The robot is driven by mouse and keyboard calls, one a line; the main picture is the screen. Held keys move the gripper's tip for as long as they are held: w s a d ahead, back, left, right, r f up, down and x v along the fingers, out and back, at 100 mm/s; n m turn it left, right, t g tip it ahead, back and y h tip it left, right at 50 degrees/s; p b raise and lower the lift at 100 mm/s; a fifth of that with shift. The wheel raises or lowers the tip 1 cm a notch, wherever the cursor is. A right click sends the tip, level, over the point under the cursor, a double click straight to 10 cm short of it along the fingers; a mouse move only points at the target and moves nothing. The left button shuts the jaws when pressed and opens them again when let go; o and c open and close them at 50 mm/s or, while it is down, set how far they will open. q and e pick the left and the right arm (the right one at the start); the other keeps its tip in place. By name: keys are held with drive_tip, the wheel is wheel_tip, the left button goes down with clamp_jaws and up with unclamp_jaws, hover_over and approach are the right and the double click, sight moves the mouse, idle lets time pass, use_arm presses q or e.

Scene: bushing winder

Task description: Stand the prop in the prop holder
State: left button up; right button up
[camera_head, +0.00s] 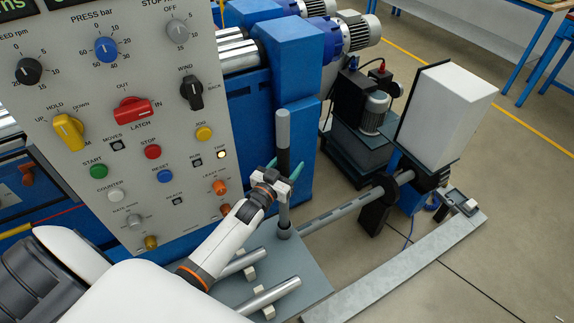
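The prop (283,127) is an upright rod with a light grey top, a dark middle and a grey lower part. Its foot is at the round grey prop holder (285,232) on the flat grey plate; it looks upright there, but how deep it sits is hidden. My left gripper (284,168) is at the prop's mid-height, its teal fingertips on either side of the rod. Whether the fingers press on it cannot be told. My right gripper is out of view.
The control panel (130,120) stands close on the left, with a blue machine frame (290,60) behind the prop. Two metal bars (268,297) lie on the plate below. A long shaft (345,210) runs right to a white block (447,112).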

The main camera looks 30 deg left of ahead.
use_arm(q)
drive_tip(key=shift+s+f, duration=0.1)
drive_tip(key=shift+f, duration=0.1)
drive_tip(key=shift+s, duration=0.2)
drive_tip(key=s+b, duration=0.1)
drive_tip(key=s, duration=1)
drive_tip(key=shift+s+r, duration=0.15)
drive_tip(key=shift+s, duration=0.1)
drive_tip(key=shift+a, duration=0.1)
